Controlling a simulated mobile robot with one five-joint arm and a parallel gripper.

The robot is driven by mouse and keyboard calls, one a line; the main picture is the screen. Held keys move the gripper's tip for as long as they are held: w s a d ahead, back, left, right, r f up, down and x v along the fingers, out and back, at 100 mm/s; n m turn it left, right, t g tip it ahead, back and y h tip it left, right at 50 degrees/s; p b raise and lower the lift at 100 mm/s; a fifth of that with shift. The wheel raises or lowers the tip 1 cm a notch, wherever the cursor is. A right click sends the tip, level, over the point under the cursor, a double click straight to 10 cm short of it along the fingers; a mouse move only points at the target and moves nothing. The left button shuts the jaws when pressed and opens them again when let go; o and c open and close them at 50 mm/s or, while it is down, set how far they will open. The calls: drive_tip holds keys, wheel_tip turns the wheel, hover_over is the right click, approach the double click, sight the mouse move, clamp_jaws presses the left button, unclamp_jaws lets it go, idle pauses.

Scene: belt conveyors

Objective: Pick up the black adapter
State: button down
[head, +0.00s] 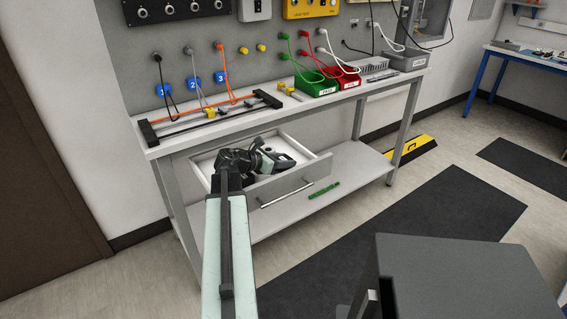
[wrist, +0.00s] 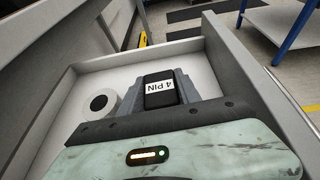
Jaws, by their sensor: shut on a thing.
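The black adapter (wrist: 161,96), a block with a white "4 PIN" label, sits between the grey fingers of my gripper (wrist: 163,82) in the wrist view. My gripper is shut on it, inside the open drawer (wrist: 88,70). In the head view my gripper (head: 270,160) is down in the same drawer (head: 290,186) under the bench. There my wrist and fingers cover most of the adapter. The wrist view does not show clearly whether the adapter touches the drawer floor.
A round white thing with a dark centre (wrist: 100,103) lies left of my gripper in the drawer. Drawer walls stand close around. The bench top (head: 225,128) overhangs behind, with cables, a green bin (head: 316,86) and a red bin (head: 345,79) on it. A lower shelf (head: 350,172) is below.

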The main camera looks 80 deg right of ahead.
wheel_tip(320, 180, up, 10)
drive_tip(key=p, duration=1)
drive_tip(key=shift+r, duration=0.1)
